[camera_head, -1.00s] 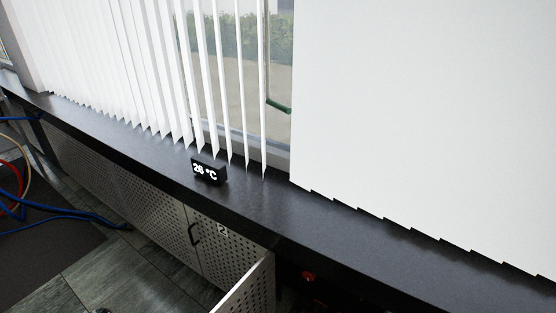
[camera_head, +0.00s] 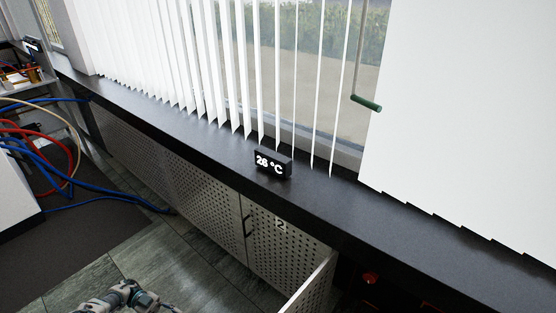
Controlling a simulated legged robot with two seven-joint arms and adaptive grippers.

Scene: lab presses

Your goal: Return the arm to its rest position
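Part of a grey and white arm with teal joints, which looks like mine, shows at the bottom edge left of the middle in the head view. It is cut off by the picture edge and appears over the tiled floor. I cannot tell which arm it belongs to. No gripper fingertips show for either arm, and nothing held is visible.
A dark windowsill counter (camera_head: 204,136) runs diagonally, with a 26 °C display (camera_head: 273,163) on it. White blinds (camera_head: 470,110) hang behind. Below are perforated cabinets (camera_head: 205,205), one door (camera_head: 312,288) open. Blue and red cables (camera_head: 75,178) hang at left. Tiled floor (camera_head: 165,258) looks clear.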

